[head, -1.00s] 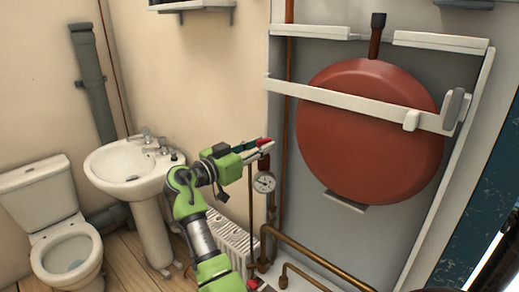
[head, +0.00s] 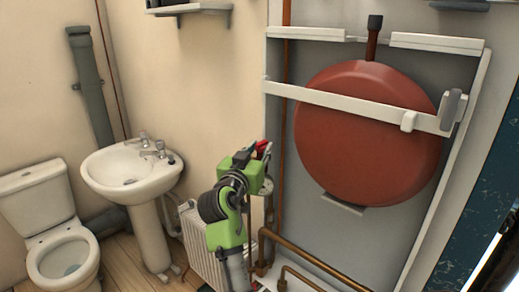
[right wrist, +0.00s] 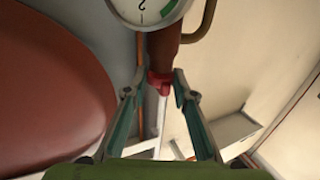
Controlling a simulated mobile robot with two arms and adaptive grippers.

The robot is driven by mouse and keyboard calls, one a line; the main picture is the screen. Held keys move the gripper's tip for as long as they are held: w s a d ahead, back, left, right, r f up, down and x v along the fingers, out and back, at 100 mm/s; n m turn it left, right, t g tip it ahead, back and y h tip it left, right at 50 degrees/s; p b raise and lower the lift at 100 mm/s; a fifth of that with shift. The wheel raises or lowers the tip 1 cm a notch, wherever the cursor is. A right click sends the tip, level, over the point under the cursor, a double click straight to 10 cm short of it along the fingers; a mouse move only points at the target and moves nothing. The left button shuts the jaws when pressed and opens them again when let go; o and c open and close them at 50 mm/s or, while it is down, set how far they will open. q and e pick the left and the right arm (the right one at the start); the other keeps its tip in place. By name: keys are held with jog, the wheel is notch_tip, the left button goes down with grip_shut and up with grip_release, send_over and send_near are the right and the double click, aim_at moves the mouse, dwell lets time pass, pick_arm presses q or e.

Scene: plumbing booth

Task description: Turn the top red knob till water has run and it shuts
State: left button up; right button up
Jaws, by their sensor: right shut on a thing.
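The red knob (right wrist: 160,84) sits on a pipe just under a round dial gauge (right wrist: 148,10) in the right wrist view. My right gripper (right wrist: 159,80) has its two fingers on either side of the knob and is shut on it. In the head view the right gripper (head: 261,152) is at the pipework left of the red tank, with a bit of red (head: 263,145) showing at its tips. My own wrist hides most of the gauge there. I see no running water. My left gripper is not in view.
A large red tank (head: 368,135) hangs behind a white bar (head: 350,103) at the right. Copper pipes (head: 310,262) run below it. A white radiator (head: 203,250) stands behind my arm. A washbasin (head: 130,172) and a toilet (head: 62,255) are at the left.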

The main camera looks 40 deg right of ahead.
jog(key=o, duration=1.1)
notch_tip(320, 180, up, 10)
jog(key=shift+f, duration=0.1)
dwell(0.4)
